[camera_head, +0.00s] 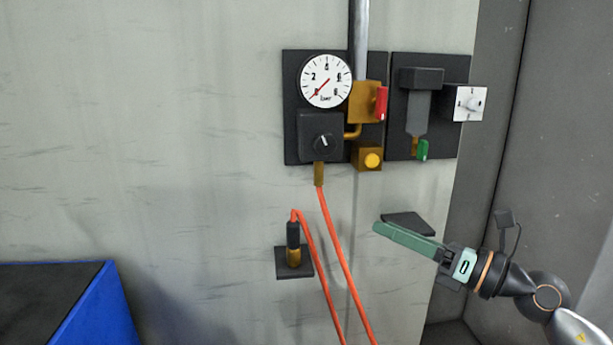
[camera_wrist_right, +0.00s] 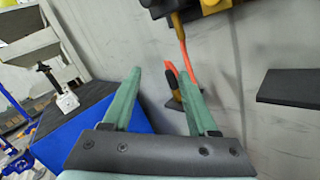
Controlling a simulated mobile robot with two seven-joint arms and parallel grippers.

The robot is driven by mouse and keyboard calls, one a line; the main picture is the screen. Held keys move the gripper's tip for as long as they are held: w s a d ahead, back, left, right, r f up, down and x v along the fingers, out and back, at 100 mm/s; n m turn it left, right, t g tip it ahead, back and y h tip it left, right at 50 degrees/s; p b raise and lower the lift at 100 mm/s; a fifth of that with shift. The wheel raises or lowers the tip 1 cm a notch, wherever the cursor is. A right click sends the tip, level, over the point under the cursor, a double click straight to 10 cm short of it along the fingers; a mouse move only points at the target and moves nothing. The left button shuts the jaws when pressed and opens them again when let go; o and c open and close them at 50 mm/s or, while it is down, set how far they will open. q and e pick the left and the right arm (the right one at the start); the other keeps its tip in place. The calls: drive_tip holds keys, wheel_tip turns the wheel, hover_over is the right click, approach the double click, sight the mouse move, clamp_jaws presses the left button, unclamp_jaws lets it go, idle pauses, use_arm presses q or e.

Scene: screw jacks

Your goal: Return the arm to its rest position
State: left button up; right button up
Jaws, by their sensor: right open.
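My right gripper (camera_head: 377,228) reaches in from the lower right in the head view, in front of the pale wall and below the wall panels. Its green fingers also show in the right wrist view (camera_wrist_right: 165,85), spread apart with nothing between them. In the head view a small dark shelf (camera_head: 412,222) shows just behind the fingers. The same view shows the right arm (camera_head: 517,280) slanting up from the lower right corner. My left gripper is in neither view.
A gauge (camera_head: 325,81), a red-handled valve (camera_head: 381,103) and a green-handled unit (camera_head: 422,150) are on dark wall panels. An orange hose (camera_head: 347,265) hangs below, beside a holder plate (camera_head: 281,272). A blue box (camera_head: 104,300) stands lower left. The wall between box and hose is clear.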

drive_tip(key=s+d+f+m+t+h+p, duration=0.1)
drive_tip(key=s+f+m+t+h, duration=0.15)
drive_tip(key=f+m, duration=0.65)
drive_tip(key=s+d+f+m+t+h+p, duration=0.15)
drive_tip(key=f+m+h, duration=0.25)
drive_tip(key=f+m, duration=0.45)
drive_tip(key=s+d+f+m+t+h+p, duration=0.1)
drive_tip(key=s+f+m+h, duration=0.25)
drive_tip(key=f+m, duration=0.55)
drive_tip(key=s+f+m+g+h+p, duration=0.2)
drive_tip(key=s+f+m+g, duration=0.5)
drive_tip(key=s+f+m, duration=0.5)
drive_tip(key=s+a+f+h, duration=0.1)
drive_tip(key=s+f, duration=0.2)
drive_tip(key=s, duration=0.3)
drive_tip(key=shift+f+m+g, duration=0.35)
drive_tip(key=shift+g, duration=0.05)
